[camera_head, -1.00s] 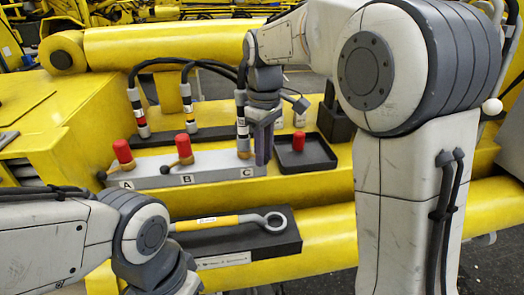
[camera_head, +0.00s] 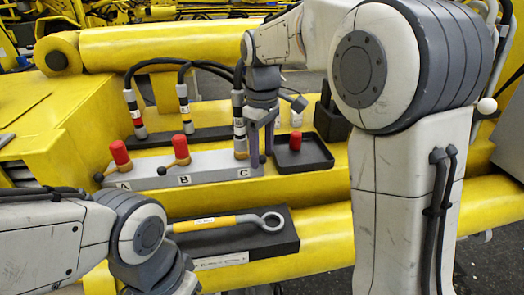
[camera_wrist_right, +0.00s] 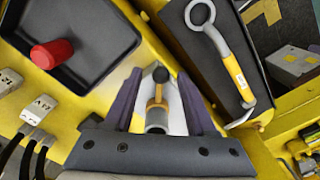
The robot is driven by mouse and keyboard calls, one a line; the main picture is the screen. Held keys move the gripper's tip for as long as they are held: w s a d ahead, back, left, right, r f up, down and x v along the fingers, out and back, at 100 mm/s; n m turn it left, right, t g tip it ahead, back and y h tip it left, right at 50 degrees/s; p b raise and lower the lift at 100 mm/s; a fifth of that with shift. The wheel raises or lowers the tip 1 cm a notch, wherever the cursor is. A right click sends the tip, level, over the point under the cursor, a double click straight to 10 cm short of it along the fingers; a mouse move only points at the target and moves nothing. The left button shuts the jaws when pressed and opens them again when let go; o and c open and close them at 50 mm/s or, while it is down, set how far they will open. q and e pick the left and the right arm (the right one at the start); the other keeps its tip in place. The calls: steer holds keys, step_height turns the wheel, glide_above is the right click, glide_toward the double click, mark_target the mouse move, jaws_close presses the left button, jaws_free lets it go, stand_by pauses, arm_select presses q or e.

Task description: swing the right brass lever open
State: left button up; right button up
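The right brass lever (camera_wrist_right: 158,102) is at port C on the grey valve block (camera_head: 208,176). In the right wrist view it runs from the grey fitting (camera_wrist_right: 157,121) to a black knob (camera_wrist_right: 160,75). In the head view the knob (camera_head: 262,159) is right of the port. My right gripper (camera_head: 262,150) is at port C with its purple fingers (camera_wrist_right: 157,88) spread on either side of the lever; gaps show on both sides. The levers at A (camera_head: 106,172) and B (camera_head: 172,165) have knobs toward the left. My left gripper is out of view.
A black tray (camera_head: 318,164) with a red cap (camera_wrist_right: 51,54) stands right of the block. A tool with a ring end (camera_head: 235,220) lies on a dark holder in front. Red caps sit on A (camera_head: 119,152) and B (camera_head: 181,147). Black hoses (camera_head: 158,65) run behind.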

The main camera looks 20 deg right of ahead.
mark_target(262, 155)
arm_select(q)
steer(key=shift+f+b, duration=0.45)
arm_select(e)
step_height(262, 155, up, 10)
steer(key=shift+r, duration=0.2)
